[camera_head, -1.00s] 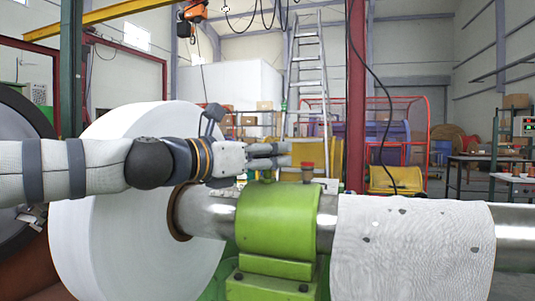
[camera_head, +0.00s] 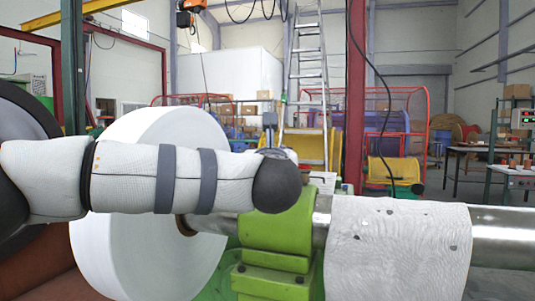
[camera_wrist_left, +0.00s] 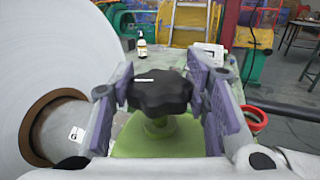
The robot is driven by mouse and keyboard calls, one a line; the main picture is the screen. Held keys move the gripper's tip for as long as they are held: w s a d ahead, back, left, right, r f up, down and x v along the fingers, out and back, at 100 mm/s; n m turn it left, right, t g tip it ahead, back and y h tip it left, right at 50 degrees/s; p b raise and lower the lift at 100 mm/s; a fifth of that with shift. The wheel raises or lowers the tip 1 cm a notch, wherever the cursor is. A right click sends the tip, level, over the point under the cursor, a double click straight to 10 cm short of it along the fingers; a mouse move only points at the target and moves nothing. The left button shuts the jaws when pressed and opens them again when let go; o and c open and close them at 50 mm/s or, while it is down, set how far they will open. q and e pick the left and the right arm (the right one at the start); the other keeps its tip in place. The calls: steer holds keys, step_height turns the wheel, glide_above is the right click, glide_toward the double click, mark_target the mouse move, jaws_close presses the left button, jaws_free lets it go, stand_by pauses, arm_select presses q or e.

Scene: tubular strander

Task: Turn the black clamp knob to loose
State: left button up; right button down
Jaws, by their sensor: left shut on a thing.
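The black clamp knob (camera_wrist_left: 160,93) sits on top of the green clamp block in the left wrist view. It has a lobed rim and a short white mark on its top. My left gripper (camera_wrist_left: 162,95) has its purple-grey fingers on both sides of the knob and is shut on it. In the head view my left arm covers the knob and gripper. The green clamp (camera_head: 275,235) sits over the steel shaft (camera_head: 503,236). My right gripper is in neither view.
A large white reel (camera_head: 105,255) stands left of the clamp. A white cloth (camera_head: 398,245) drapes over the shaft to the right.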

arm_select(q)
steer(key=n+y, duration=0.2)
steer(key=y, duration=0.1)
steer(key=shift+d+f+y, duration=0.1)
steer(key=shift+y, duration=0.2)
steer(key=shift+n+g+y, duration=0.7)
steer(key=shift+n+y, duration=0.4)
steer(key=shift+y, duration=0.3)
steer(key=o, duration=1.2)
steer(key=shift+a, duration=0.2)
steer(key=shift+d, duration=0.1)
